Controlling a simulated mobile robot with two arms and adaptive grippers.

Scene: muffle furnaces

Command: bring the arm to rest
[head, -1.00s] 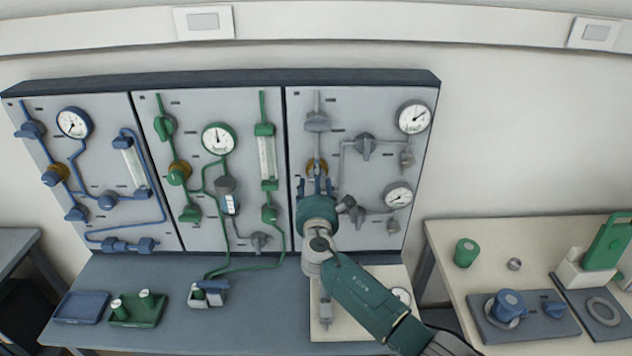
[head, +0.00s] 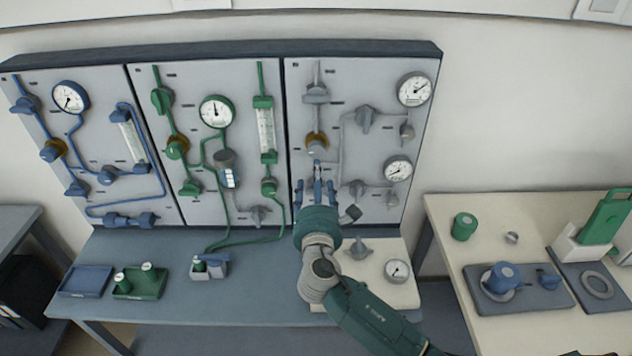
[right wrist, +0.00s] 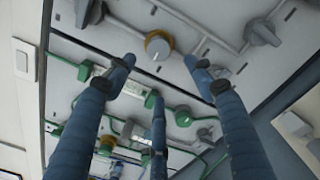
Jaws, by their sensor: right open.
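My right gripper (head: 316,188) is in front of the lower part of the grey right-hand panel (head: 375,90) in the head view. Its blue fingers are spread and empty, pointing up toward the panel. In the right wrist view the fingers (right wrist: 155,80) are apart with nothing between them. The brass-collared grey knob (head: 316,141) is just above the fingertips in the head view, and it also shows beyond them in the wrist view (right wrist: 158,45). My left gripper is not in view.
Blue and green gauge panels stand to the left. The bench holds a blue tray (head: 84,280), a green tray (head: 142,287) and a white board with a valve and gauge (head: 397,270). A side table (head: 450,222) at right holds a green cylinder (head: 464,226) and a blue-topped item (head: 503,278).

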